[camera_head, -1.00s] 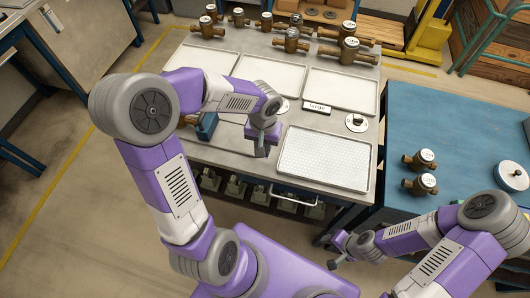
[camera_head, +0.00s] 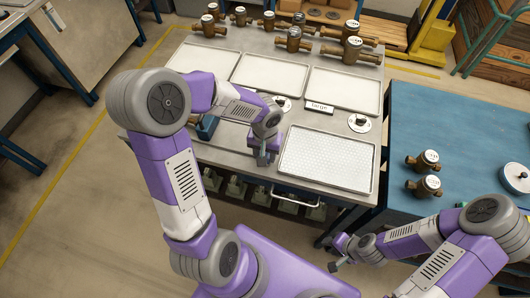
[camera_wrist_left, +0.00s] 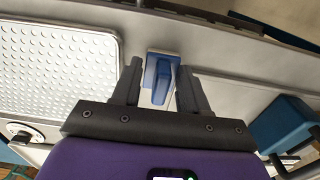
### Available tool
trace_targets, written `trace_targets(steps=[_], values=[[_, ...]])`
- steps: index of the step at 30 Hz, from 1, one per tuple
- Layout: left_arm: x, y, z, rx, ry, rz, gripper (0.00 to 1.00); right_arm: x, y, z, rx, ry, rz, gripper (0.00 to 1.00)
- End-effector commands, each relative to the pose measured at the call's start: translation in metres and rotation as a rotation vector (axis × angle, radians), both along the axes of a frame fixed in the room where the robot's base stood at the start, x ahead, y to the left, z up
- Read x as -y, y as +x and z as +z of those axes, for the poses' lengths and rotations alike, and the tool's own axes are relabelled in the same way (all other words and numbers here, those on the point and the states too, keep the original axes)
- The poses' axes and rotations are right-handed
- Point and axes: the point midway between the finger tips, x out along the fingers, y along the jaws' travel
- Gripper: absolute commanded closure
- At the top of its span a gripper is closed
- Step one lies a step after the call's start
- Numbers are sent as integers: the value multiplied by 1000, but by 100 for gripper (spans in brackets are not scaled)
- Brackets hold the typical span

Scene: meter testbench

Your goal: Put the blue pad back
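The blue pad (camera_wrist_left: 160,80) shows in the left wrist view as a small blue block on a paler blue and white base, on the grey bench top. My left gripper (camera_wrist_left: 158,92) has its fingers apart, one on each side of the pad, with gaps visible; whether they touch it I cannot tell. In the head view my left gripper (camera_head: 264,160) points down at the bench's front edge, left of the dotted white tray, and hides the pad. My right gripper (camera_head: 337,256) hangs low in front of the bench, and its finger opening is too small to judge.
The dotted tray (camera_head: 328,160) lies right of the left gripper. A blue block (camera_head: 207,127) stands on its left. Plain white trays (camera_head: 270,75), a "large" label (camera_head: 319,107) and brass meters (camera_head: 293,38) lie farther back. A blue table (camera_head: 455,130) stands at right.

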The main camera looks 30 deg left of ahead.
Motion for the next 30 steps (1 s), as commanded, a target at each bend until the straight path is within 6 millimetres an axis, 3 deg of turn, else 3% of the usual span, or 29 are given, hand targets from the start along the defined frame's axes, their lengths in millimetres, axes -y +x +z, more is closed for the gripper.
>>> trace_targets(steps=[12,24,30], values=[[0,-1,5,-2,1,0,53,0,0,7,0,0,0,60],[-1,1,89,5,2,2,53,0,0,24,0,0,0,60],[0,0,116,2,1,1,53,0,0,29,0,0,0,60]])
